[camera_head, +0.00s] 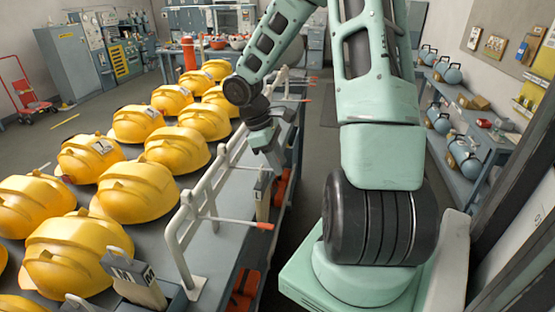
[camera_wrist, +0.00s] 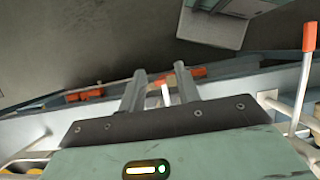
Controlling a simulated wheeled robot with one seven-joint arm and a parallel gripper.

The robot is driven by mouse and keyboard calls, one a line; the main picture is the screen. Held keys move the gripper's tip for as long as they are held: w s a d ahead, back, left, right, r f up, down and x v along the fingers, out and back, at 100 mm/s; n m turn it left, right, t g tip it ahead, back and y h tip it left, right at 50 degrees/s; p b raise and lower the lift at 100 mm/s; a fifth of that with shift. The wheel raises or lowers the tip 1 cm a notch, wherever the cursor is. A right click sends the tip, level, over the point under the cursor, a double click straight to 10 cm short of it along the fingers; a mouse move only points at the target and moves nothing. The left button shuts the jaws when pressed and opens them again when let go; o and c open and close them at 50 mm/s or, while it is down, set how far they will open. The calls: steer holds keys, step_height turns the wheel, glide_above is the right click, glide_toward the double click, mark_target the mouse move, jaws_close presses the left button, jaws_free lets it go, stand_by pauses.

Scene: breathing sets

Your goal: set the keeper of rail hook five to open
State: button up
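A pale rail (camera_head: 205,180) runs along the bench edge in the head view. A lever with a red tip (camera_head: 262,226) sticks out from it to the right, nearer than my gripper. I cannot tell which hook is number five; the numbers are not readable. My gripper (camera_head: 272,160) points down at the rail beyond that lever. In the wrist view my gripper (camera_wrist: 160,72) has its two grey fingers apart, with a thin pale bar (camera_wrist: 166,95) showing between them. Contact cannot be told. A red-tipped lever (camera_wrist: 308,38) stands upright at the right of the wrist view.
Several yellow helmets (camera_head: 135,190) cover the bench left of the rail. A tagged post (camera_head: 135,280) stands at the near end. Red-orange items (camera_head: 245,285) hang below the bench edge. A shelf with blue-grey cylinders (camera_head: 465,155) is on the right. An aisle separates it from the bench.

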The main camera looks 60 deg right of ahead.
jaws_close()
steer(key=shift+s+r+p, duration=0.1)
steer(key=shift+s+p, duration=0.05)
steer(key=shift+p, duration=0.2)
steer(key=shift+s+d+f+t+y+p, duration=0.2)
steer(key=shift+s+f+t+y+p, duration=0.55)
steer(key=shift+t+p, duration=1.45)
steer(key=shift+s+d+f+t+y+p, duration=0.25)
steer(key=shift+t+y+p, duration=1.25)
steer(key=shift+t, duration=1.15)
steer(key=shift+s+d+f+t+y+p, duration=0.2)
steer(key=shift+s+f+t+y+p, duration=0.35)
steer(key=shift+t+p, duration=1.75)
steer(key=shift+w+f+t+y, duration=0.1)
steer(key=shift+t+y, duration=0.15)
steer(key=shift+y, duration=0.15)
